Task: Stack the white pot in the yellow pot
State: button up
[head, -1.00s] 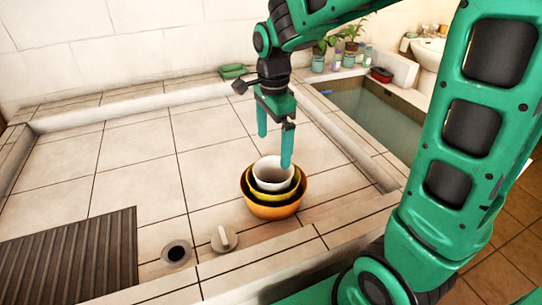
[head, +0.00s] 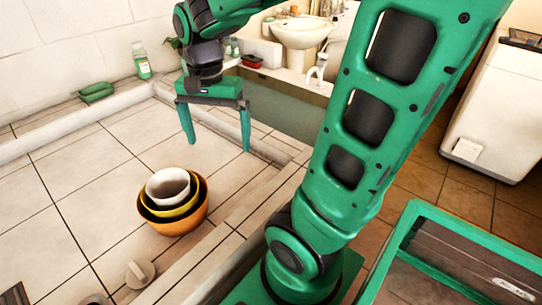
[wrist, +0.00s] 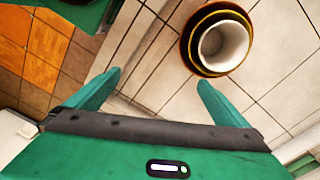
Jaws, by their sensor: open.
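The white pot (head: 168,186) sits inside the yellow pot (head: 172,212), and both sit nested in a larger orange bowl (head: 180,227) on the tiled counter. The white pot's rim stands above the yellow rim and looks slightly tilted. The nested set also shows in the wrist view, with the white pot (wrist: 223,46) innermost. My gripper (head: 218,147) is open and empty. It hangs above the counter, apart from the pots, up and to the right of them in the head view.
A stopper-like knob (head: 140,273) and a drain hole (head: 95,299) lie near the counter's front. A green soap bar or sponge (head: 96,93) and a bottle (head: 141,60) are on the back ledge. A sunken basin (head: 262,94) lies behind my gripper. Open tiles lie left of the pots.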

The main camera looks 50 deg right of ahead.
jog(key=s+d+f+n, duration=0.1)
jog(key=s+d+n, duration=0.2)
jog(key=s, duration=0.3)
jog(key=s+d+f+n, duration=0.2)
jog(key=s+n, duration=0.1)
jog(key=s, duration=0.4)
jog(key=shift+s+d, duration=0.25)
jog(key=shift+d, duration=0.15)
jog(key=shift+f, duration=0.1)
jog(key=shift+w+f, duration=0.25)
jog(key=shift+w, duration=0.4)
